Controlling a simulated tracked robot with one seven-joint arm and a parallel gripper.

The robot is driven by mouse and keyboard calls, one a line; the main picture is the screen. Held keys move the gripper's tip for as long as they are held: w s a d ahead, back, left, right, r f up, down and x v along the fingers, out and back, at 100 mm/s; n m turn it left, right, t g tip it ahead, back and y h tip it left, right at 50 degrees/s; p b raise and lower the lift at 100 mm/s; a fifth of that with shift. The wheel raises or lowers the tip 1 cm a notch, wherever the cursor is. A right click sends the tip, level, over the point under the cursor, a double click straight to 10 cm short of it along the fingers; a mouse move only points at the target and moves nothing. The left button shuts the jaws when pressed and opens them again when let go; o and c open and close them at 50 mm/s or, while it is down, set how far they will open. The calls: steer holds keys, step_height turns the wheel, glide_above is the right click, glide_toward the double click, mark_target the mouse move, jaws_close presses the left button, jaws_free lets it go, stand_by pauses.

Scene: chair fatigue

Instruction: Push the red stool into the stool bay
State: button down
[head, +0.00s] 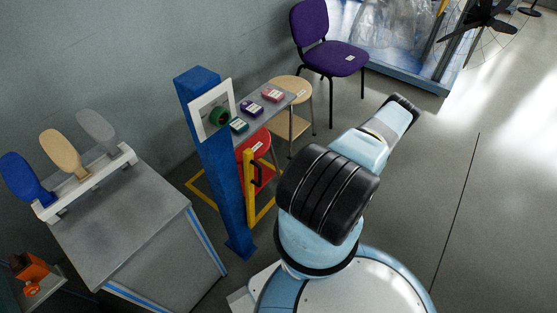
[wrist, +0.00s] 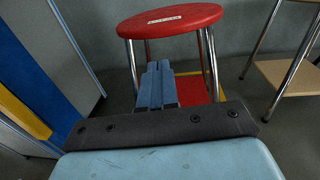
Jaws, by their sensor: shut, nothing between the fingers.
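The red stool (wrist: 172,20) stands upright ahead of my gripper in the wrist view, with a round red seat, a white label on its rim and chrome legs. In the head view the red stool (head: 262,140) is mostly hidden behind a blue post and a yellow frame. My gripper (wrist: 160,68) is shut and empty, its blue fingers pointing toward the stool below seat height, between the visible legs; I cannot tell whether they touch it. Yellow floor lines (head: 200,189), likely the stool bay, lie behind the post. A red patch (wrist: 192,90) shows under the stool.
The blue post (head: 215,165) and yellow frame with a black handle (head: 257,172) stand left of my arm. A wooden stool (head: 291,90) and purple chair (head: 325,55) are beyond. A grey cabinet (head: 130,220) is at left. Open floor (head: 470,200) lies to the right.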

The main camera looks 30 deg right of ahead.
steer(key=x, duration=1.3)
steer(key=shift+d, duration=0.3)
steer(key=shift+w, duration=0.1)
